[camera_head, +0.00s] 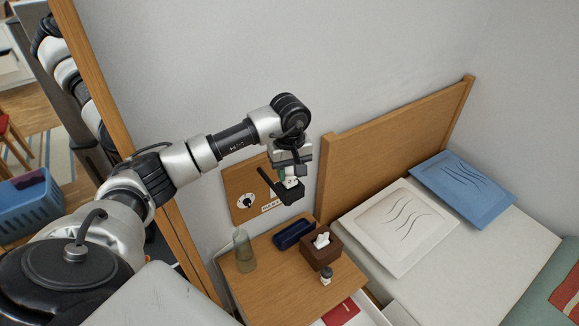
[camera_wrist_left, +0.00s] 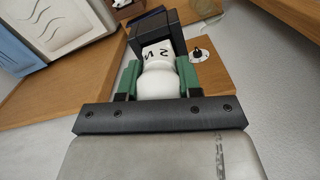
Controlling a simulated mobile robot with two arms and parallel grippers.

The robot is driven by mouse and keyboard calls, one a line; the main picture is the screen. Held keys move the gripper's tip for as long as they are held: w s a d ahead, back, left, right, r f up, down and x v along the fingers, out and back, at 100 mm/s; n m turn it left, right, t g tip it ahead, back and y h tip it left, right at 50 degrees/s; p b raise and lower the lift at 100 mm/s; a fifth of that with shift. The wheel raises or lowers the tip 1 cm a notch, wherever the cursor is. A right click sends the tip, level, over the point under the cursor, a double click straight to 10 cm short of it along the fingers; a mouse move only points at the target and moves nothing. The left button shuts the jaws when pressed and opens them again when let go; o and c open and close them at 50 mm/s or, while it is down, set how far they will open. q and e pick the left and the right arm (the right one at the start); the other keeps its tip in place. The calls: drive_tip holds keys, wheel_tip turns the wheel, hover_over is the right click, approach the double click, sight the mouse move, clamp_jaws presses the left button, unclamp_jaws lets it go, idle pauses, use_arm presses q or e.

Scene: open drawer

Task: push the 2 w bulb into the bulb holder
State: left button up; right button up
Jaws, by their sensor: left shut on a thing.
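My left gripper (camera_head: 289,174) is above the bedside table, in front of the wall. In the left wrist view its green pads (camera_wrist_left: 159,78) are shut on the white bulb (camera_wrist_left: 157,52), which is marked "2 W". The bulb also shows as a small white patch in the head view (camera_head: 291,183). A black box-like piece, seemingly the bulb holder (camera_head: 290,195), is right below the bulb. In the left wrist view the same dark piece (camera_wrist_left: 157,25) is at the bulb's far end. I cannot tell how deep the bulb sits. My right gripper is not in view.
A wooden wall panel (camera_head: 233,186) with a dial and label is behind the gripper. The wooden bedside table (camera_head: 274,278) holds a glass vase (camera_head: 243,251), a blue tray (camera_head: 293,234), a tissue box (camera_head: 321,250) and a small jar (camera_head: 326,275). A bed stands right.

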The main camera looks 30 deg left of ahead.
use_arm(q)
drive_tip(key=shift+f+b, duration=0.1)
drive_tip(key=shift+b, duration=0.65)
idle(2.2)
drive_tip(key=shift+f+b, duration=0.7)
drive_tip(key=shift+f, duration=0.05)
drive_tip(key=o, duration=0.9)
drive_tip(key=shift+o, duration=0.2)
drive_tip(key=shift+r, duration=0.1)
wheel_tip(320, 180, up, 11)
drive_tip(key=b, duration=0.2)
drive_tip(key=shift+b, duration=0.35)
drive_tip(key=shift+d+f, duration=0.1)
drive_tip(key=shift+f, duration=0.1)
